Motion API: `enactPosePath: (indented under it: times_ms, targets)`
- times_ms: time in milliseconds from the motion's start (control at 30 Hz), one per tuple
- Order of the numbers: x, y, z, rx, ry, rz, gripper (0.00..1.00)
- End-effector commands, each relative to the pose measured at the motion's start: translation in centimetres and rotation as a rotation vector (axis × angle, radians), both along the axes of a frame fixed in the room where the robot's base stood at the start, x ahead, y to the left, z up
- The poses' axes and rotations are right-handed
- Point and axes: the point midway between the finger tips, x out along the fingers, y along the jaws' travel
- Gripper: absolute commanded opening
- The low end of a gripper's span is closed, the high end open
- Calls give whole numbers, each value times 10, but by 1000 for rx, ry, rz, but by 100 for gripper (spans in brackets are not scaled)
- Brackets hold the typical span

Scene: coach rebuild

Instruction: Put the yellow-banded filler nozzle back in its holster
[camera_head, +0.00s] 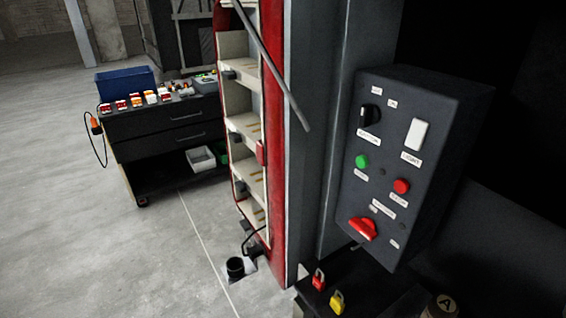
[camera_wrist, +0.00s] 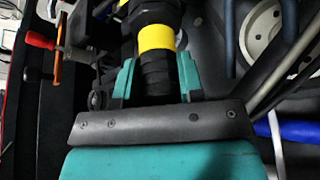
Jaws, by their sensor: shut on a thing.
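The filler nozzle is a black, ribbed cylinder with a yellow band (camera_wrist: 156,38), at the top middle of the wrist view. My gripper (camera_wrist: 157,76), with teal fingers, is shut on its dark ribbed part just below the yellow band. The nozzle's far end runs up to the top edge of the wrist view among dark parts, and I cannot tell whether it touches anything. I cannot make out the holster for certain in either view. The gripper and nozzle do not show in the head view.
In the wrist view, a red-handled tool (camera_wrist: 40,41) is at left and a blue hose (camera_wrist: 292,130) at right. The head view shows a control box (camera_head: 405,165), a red padlock (camera_head: 318,280), a yellow padlock (camera_head: 337,303), and a dark trolley (camera_head: 165,130) beside open floor.

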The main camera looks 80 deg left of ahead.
Motion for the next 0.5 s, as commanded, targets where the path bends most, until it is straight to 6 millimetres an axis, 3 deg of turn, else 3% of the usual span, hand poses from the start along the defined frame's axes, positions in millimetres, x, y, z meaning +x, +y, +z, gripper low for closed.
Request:
enactPosePath:
  times_ms: [500]
  targets:
    - [0,0,32,0,-2,0,0]
